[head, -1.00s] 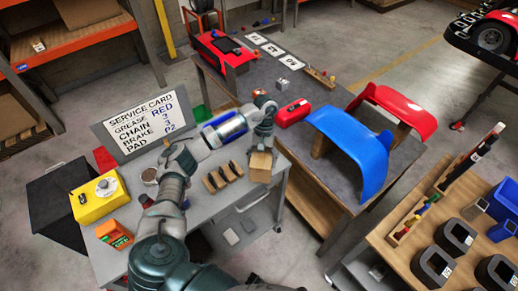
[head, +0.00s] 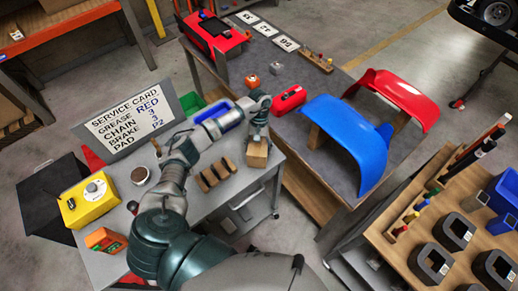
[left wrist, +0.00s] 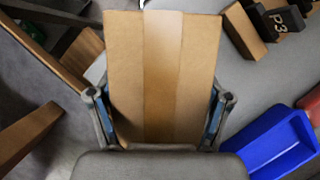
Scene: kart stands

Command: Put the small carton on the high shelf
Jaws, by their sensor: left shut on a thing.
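The small carton (head: 257,153) is a plain brown box with a lighter tape strip. My left gripper (head: 257,135) is shut on it from above, over the right end of the grey bench. In the left wrist view the carton (left wrist: 163,70) sits between the two fingers (left wrist: 160,95). I cannot tell whether its underside touches the bench. An orange-beamed rack (head: 75,22) stands at the upper left; its upper levels are cut off by the frame. My right gripper is not in view.
The grey bench (head: 228,187) holds brown blocks (head: 214,174), a yellow box (head: 88,200), a tin (head: 141,176) and a blue bin (head: 222,115). A service card board (head: 125,122) stands behind. Blue (head: 345,140) and red (head: 400,95) fenders lie on the table at right.

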